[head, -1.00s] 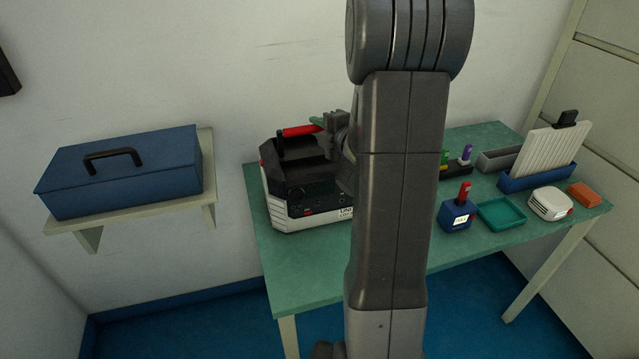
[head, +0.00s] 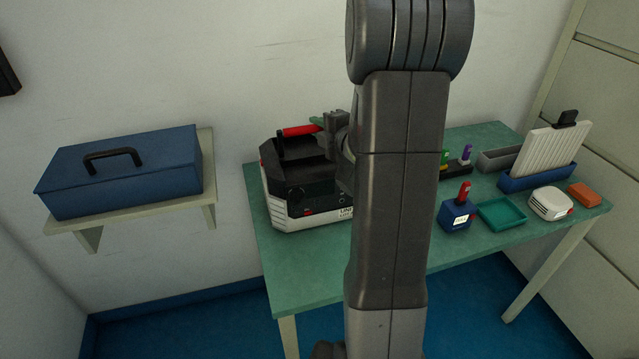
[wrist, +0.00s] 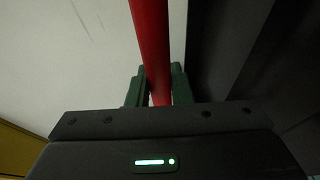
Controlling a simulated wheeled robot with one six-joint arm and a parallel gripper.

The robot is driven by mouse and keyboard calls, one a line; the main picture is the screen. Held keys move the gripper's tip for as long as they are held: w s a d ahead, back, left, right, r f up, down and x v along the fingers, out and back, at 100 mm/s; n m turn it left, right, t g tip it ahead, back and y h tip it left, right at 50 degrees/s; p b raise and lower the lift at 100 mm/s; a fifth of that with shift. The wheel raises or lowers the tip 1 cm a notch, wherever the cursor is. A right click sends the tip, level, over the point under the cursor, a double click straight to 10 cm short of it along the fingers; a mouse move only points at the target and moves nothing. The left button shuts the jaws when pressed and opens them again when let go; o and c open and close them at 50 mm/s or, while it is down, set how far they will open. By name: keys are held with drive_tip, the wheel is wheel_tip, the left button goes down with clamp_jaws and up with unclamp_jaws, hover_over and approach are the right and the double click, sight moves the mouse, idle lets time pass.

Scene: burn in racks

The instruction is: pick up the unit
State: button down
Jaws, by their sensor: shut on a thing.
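The unit (head: 290,190) is a black and white box with a red handle (head: 300,130) on top. It stands at the left end of the green table, partly hidden by my arm. My gripper (head: 328,122) is at the right part of the handle in the head view. In the wrist view the red handle (wrist: 150,40) runs between the two green fingers of my gripper (wrist: 156,88), which are shut on it. The unit appears upright, and I cannot make out a gap between its base and the table.
The green table (head: 310,275) also bears a blue block with a red top (head: 457,214), a teal tray (head: 501,213), a white device (head: 550,204), an orange block (head: 584,194) and a blue rack with a white panel (head: 540,170). A blue toolbox (head: 125,170) sits on a wall shelf (head: 207,185) at left.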

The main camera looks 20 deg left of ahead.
idle(0.3)
drive_tip(key=shift+w+a+r, duration=0.1)
drive_tip(key=shift+w+r, duration=0.1)
drive_tip(key=shift+r, duration=0.55)
wheel_tip(320, 180, up, 9)
drive_tip(key=shift+p, duration=0.35)
drive_tip(key=shift+s, duration=0.2)
